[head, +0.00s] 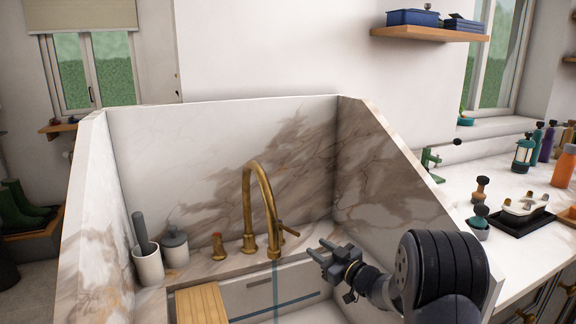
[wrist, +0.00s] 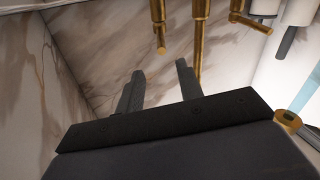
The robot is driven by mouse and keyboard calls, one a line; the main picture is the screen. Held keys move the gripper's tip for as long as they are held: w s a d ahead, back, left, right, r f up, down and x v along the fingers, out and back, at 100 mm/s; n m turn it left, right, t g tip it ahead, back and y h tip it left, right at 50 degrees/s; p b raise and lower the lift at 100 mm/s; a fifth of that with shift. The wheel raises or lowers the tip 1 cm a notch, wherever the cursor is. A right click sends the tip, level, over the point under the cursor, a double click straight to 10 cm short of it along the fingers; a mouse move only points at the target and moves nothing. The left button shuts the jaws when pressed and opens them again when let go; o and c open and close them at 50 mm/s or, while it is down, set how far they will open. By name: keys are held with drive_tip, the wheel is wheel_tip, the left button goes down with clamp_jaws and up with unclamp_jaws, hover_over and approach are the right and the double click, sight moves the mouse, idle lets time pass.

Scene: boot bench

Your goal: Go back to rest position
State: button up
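My gripper (head: 318,260) is at the end of my arm, which reaches in from the lower right of the head view. It hangs over the sink area, to the right of the brass faucet (head: 262,205). In the wrist view the two fingers of my gripper (wrist: 158,85) stand apart with nothing between them. The faucet also shows in the wrist view (wrist: 199,35), beyond the fingertips. The gripper appears clear of the faucet.
Marble panels (head: 220,150) enclose the sink at the back and sides. The right counter holds bottles (head: 564,165) and a black tray (head: 522,219). A shelf (head: 430,34) hangs above.

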sight(296, 232)
drive_tip(key=x, duration=1)
drive_tip(key=shift+w+a, duration=0.1)
drive_tip(key=shift+a, duration=0.2)
drive_tip(key=shift+a+f+b, duration=0.2)
drive_tip(key=shift+f+b, duration=0.05)
drive_tip(key=shift+b, duration=0.1)
drive_tip(key=shift+a+r+m+t+h+b, duration=0.1)
drive_tip(key=shift+m+t+h+b, duration=0.2)
drive_tip(key=shift+h+b, duration=0.15)
drive_tip(key=shift+a+r+m+t+h+b, duration=0.1)
drive_tip(key=shift+a+m+t+h+b, duration=0.05)
drive_tip(key=shift+m+t+h+b, duration=0.25)
drive_tip(key=shift+s, duration=0.25)
drive_tip(key=shift+h, duration=0.25)
